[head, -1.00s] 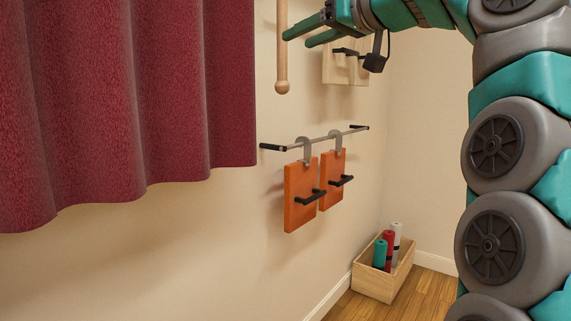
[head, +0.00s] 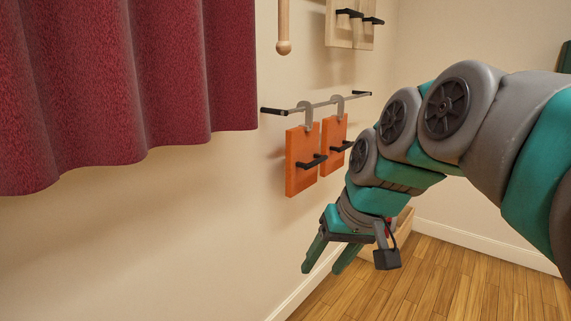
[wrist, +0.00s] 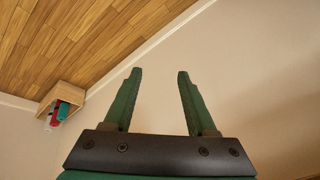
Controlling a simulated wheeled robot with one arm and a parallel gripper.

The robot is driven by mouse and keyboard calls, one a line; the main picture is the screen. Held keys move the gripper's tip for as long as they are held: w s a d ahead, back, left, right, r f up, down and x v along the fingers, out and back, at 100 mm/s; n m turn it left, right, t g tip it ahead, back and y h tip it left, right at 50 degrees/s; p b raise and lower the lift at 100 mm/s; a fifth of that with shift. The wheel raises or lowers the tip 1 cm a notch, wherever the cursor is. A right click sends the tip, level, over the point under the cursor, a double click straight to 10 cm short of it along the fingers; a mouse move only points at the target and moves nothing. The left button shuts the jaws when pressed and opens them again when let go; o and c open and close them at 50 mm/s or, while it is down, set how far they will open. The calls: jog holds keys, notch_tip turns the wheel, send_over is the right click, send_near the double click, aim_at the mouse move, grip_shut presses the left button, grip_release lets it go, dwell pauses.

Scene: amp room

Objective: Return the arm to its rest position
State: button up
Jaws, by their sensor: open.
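My gripper (head: 325,270) points down and to the left in the head view, in front of the cream wall. Its two green fingers are apart with nothing between them. The wrist view also shows the gripper (wrist: 157,82), open and empty, against the bare wall. My arm reaches in from the right and bends down to the gripper. It hides most of the wooden box in the head view.
Two orange boards (head: 303,160) hang by hooks from a wall rail (head: 325,103), left of my arm. A dark red curtain (head: 120,80) hangs at left. The wooden box (head: 405,222) with rolls stands by the wall. A wooden pole (head: 283,30) hangs above. Floor at right is clear.

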jog(key=s+d+f+m+g+h, duration=0.1)
jog(key=s+d+f, duration=0.3)
jog(key=s+f, duration=0.5)
jog(key=s+d+f+g+h, duration=0.2)
jog(key=s+d+f+g, duration=0.2)
jog(key=s+f, duration=0.5)
jog(key=s, duration=0.4)
jog(key=shift+s+d+m, duration=0.15)
jog(key=shift+m, duration=0.25)
jog(key=shift+c, duration=0.6)
